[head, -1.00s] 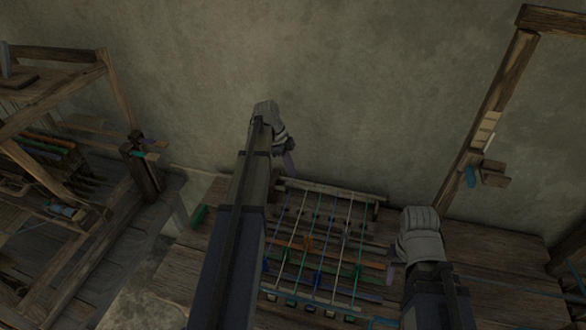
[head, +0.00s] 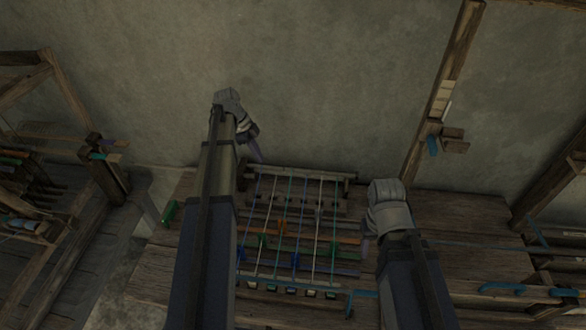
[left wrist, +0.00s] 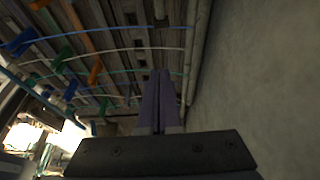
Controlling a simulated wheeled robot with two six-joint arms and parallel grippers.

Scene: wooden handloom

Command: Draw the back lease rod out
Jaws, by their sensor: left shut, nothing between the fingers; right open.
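The small loom frame lies on the wooden table, with a pale bar (head: 300,173) across its back and several coloured warp threads running front to back. My left gripper (head: 257,153) is shut and empty, by the back left corner of the frame. Its closed purple fingers (left wrist: 161,100) show in the left wrist view, beside the pale bar (left wrist: 198,40). My right gripper (head: 366,246) is open and empty at the frame's right side, near the rod ends.
A green object (head: 170,213) lies at the table's left. The wall stands close behind. Wooden posts rise at the right, and a larger wooden structure (head: 60,90) stands at the left.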

